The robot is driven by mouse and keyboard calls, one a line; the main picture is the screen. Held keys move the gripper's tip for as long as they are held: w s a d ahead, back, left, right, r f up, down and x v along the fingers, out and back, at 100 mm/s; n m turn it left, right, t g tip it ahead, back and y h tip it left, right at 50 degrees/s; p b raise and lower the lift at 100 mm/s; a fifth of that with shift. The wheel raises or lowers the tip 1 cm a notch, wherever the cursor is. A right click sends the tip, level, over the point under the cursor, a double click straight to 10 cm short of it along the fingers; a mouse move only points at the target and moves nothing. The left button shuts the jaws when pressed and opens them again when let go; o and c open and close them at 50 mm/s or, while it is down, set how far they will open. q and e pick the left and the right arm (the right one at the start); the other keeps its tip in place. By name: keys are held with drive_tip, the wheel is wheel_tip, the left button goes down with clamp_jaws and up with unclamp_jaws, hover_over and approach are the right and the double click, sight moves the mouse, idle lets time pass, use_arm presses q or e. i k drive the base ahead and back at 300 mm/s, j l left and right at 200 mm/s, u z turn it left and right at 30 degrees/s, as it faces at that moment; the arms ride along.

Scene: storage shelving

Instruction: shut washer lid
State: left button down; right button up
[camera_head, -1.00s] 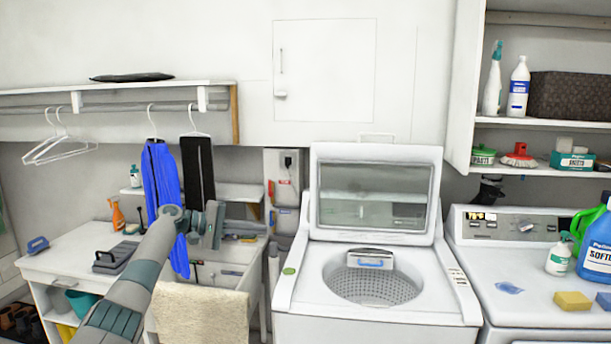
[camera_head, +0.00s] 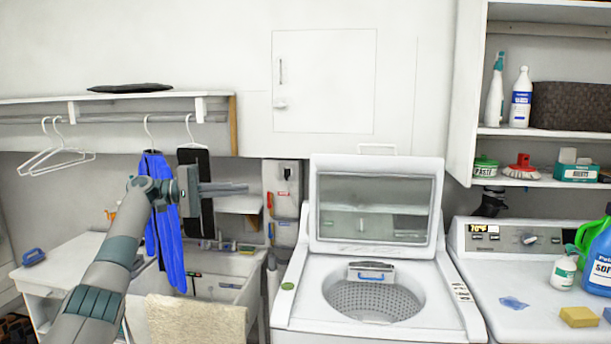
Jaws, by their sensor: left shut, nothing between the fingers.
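The white washer (camera_head: 290,304) stands at centre right. Its lid (camera_head: 319,242), with a glass window, stands upright at the back of the opening, and the drum (camera_head: 375,302) shows below it. My left gripper (camera_head: 246,188) is shut and empty, its fingers pointing right. It is in front of the hanging clothes and the back wall in the picture, to the left of the lid and apart from it. My right gripper is not in view.
Blue clothing (camera_head: 165,235) and a black garment (camera_head: 203,215) hang near my left arm. A beige towel (camera_head: 195,322) hangs over the sink front. A second machine (camera_head: 480,300) with bottles and a sponge stands right of the washer. The space above the drum is clear.

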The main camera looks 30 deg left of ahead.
sight(395, 165)
drive_tip(key=i+j, duration=0.3)
drive_tip(key=i, duration=0.15)
drive_tip(key=i+j, duration=0.25)
drive_tip(key=i, duration=0.2)
drive_tip(key=i+j, duration=0.3)
drive_tip(key=i, duration=0.15)
drive_tip(key=i+j, duration=0.25)
drive_tip(key=i, duration=0.15)
